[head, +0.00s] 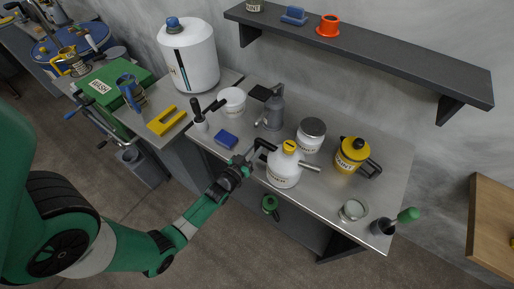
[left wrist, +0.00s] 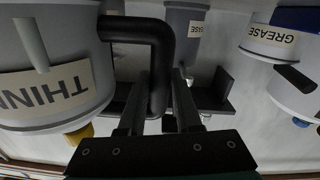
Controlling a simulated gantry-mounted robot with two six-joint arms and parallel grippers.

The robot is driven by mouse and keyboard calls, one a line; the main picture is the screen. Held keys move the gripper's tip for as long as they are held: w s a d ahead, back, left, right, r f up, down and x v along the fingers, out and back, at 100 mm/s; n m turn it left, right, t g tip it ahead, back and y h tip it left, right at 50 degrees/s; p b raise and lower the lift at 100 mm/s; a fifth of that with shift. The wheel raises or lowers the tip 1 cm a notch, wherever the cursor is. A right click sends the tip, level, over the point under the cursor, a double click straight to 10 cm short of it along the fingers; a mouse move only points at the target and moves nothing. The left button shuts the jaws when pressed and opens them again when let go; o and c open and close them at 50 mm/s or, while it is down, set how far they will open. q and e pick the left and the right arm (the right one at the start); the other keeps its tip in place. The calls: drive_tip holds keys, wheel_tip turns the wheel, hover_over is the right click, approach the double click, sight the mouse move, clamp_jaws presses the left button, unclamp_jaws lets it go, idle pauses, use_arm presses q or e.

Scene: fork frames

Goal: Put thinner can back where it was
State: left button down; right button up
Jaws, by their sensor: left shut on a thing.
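The thinner can (head: 284,172) is white with a yellow cap, a spout pointing right and a black handle (head: 264,146) on its left. It appears over the front edge of the grey bench (head: 328,202); I cannot tell whether it touches the top. My left gripper (head: 249,157) is shut on the handle. In the left wrist view the fingers (left wrist: 162,88) are around the black handle (left wrist: 160,45), and the thinner can (left wrist: 55,55) fills the left side, its label partly cut off. My right gripper is not in view.
A silver-lidded pot (head: 311,135) stands behind the can, and a yellow pot (head: 351,155) to its right. A grey oil can (head: 273,112), blue block (head: 226,140) and white tub (head: 232,100) are to the left. A dark shelf (head: 400,58) hangs above.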

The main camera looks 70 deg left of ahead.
use_arm(q)
drive_tip(key=shift+w+r, duration=0.1)
drive_tip(key=shift+r, duration=0.1)
drive_tip(key=shift+f, duration=0.15)
drive_tip(key=c, duration=1)
unclamp_jaws()
drive_tip(key=shift+f, duration=0.15)
drive_tip(key=o, duration=0.4)
drive_tip(key=shift+r, duration=0.3)
drive_tip(key=p+v, duration=0.1)
drive_tip(key=v, duration=1.1)
